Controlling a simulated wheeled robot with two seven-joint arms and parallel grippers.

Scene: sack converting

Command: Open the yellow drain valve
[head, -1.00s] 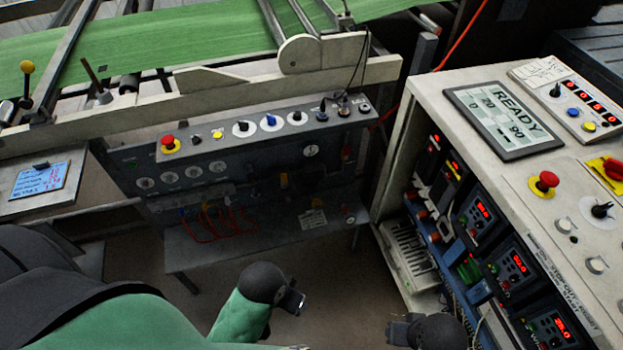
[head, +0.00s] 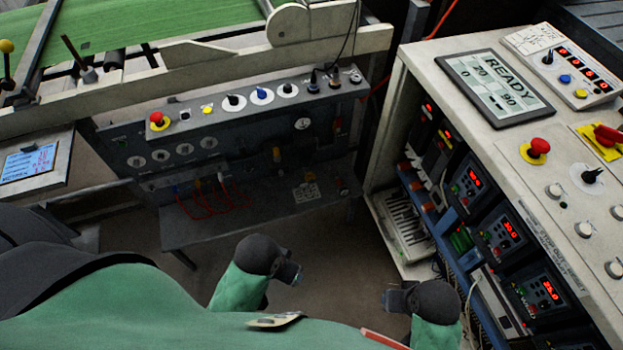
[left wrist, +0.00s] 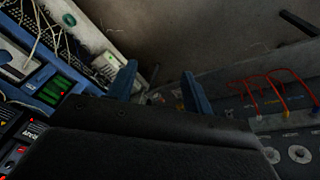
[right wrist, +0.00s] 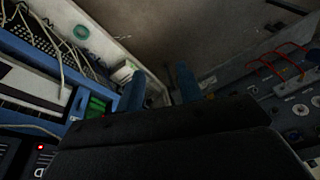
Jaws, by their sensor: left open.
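The dark valve panel (head: 225,172) stands ahead with a shelf below it. A small yellow-orange handle (head: 277,155) sits upright on its lower right part. Another yellow-orange piece (head: 197,186) sits among the red hoses. I cannot tell which is the drain valve. My left gripper (head: 292,272) is in front of the panel, clear of it; its blue fingers (left wrist: 158,70) are apart and empty. My right gripper (head: 392,300) is near the cabinet's lower front, touching nothing visible; its blue fingers (right wrist: 160,70) are also apart and empty.
A white control cabinet (head: 405,70) with a READY display (head: 494,88) and open racks stands on the right. Red hoses (head: 240,195) hang at the panel shelf (head: 190,235). A green web (head: 130,25) runs above. Clear floor (head: 345,250) lies between panel and cabinet.

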